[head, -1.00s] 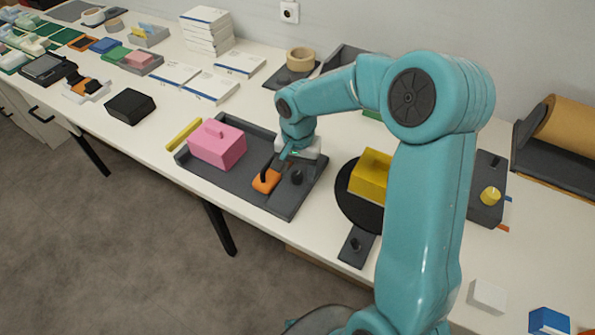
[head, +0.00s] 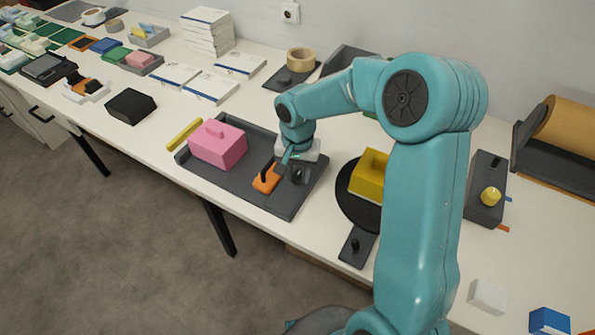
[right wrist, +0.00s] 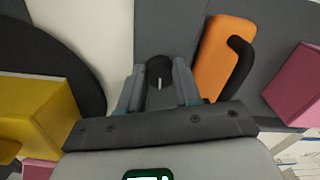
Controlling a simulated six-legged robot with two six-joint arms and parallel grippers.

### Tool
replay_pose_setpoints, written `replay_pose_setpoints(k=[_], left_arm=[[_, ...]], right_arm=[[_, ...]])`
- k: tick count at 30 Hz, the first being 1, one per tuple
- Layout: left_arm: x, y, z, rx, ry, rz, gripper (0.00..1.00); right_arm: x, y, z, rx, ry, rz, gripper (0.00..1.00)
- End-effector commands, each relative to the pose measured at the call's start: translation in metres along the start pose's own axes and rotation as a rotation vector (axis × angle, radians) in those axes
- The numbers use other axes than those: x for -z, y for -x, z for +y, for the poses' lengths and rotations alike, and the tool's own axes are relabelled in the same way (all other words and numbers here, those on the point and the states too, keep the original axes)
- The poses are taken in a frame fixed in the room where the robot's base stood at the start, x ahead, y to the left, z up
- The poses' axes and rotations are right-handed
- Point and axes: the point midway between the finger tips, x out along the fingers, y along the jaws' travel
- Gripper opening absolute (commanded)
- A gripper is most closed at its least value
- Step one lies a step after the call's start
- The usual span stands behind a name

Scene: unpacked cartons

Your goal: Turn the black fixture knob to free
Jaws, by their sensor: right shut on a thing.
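The black fixture knob (right wrist: 160,72) has a short pale line on its top. It stands on the grey fixture plate (head: 284,209), beside an orange clamp (head: 266,180) with a black handle. The clamp also shows in the right wrist view (right wrist: 213,55), to the right of the knob. My right gripper (head: 296,172) is low over the plate, and in the right wrist view its two fingers (right wrist: 160,88) are shut on the knob, one on each side. In the head view the gripper partly hides the knob. My left gripper is not in view.
A pink block (head: 217,146) sits on the fixture plate left of the clamp. A yellow block (head: 370,172) stands on a black round plate (head: 349,211) close on the right. A small base with another black knob (head: 355,244) lies at the table's front edge.

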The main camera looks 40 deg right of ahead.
Motion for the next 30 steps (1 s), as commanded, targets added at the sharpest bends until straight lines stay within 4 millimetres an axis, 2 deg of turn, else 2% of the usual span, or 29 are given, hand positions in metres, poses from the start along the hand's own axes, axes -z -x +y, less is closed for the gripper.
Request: replay_pose_setpoints(k=[8,30], left_arm=[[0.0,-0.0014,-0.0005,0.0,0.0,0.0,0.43],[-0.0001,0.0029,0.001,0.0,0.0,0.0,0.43]], right_arm=[[-0.0004,0.0,0.0006,-0.001,0.19,-0.002,0.02],[0.0007,0.0012,0.0022,-0.001,0.892,-0.002,0.02]])
